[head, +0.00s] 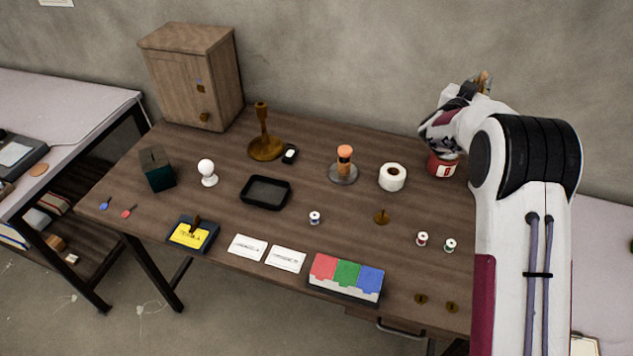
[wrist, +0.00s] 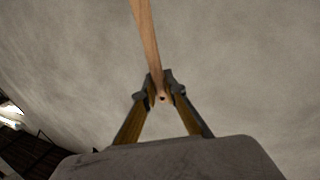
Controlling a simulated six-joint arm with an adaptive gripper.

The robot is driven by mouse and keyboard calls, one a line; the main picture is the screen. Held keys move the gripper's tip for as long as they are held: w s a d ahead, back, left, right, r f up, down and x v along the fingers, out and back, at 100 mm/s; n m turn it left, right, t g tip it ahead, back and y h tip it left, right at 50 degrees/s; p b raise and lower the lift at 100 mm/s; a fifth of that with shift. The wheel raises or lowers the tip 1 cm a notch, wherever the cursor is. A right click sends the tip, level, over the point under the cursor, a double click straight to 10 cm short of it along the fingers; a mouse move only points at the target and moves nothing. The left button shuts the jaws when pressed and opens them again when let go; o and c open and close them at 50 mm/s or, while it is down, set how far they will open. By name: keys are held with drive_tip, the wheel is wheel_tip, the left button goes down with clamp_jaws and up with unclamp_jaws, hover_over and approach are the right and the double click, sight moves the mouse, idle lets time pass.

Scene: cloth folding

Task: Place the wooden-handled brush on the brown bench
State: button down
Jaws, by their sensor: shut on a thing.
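The wooden-handled brush (wrist: 146,42) shows in the wrist view as a long light-wood handle running up out of the picture. My gripper (wrist: 160,90) is shut on it near the end with a small hole. Its bristles are out of that view. In the head view my gripper (head: 479,84) is raised at the back right, above the red can and near the wall, mostly hidden by my own wrist; I cannot make out the brush clearly there. The brown bench (head: 240,230) is the dark wooden table across the middle of the head view.
The red can (head: 441,167) stands at the back right, beside a white tape roll (head: 392,177).

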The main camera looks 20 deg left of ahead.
drive_tip(key=a+f+n+t+y, duration=0.1)
drive_tip(key=a+n+y, duration=0.2)
drive_tip(key=a, duration=1)
drive_tip(key=y, duration=0.2)
drive_tip(key=shift+a+f+n+y, duration=0.15)
drive_tip(key=shift+f+n+y, duration=0.1)
drive_tip(key=shift+n+y, duration=0.15)
wheel_tip(320, 180, down, 6)
drive_tip(key=shift+f, duration=0.15)
drive_tip(key=shift+f, duration=1.85)
drive_tip(key=shift+f, duration=0.15)
drive_tip(key=c, duration=2.1)
unclamp_jaws()
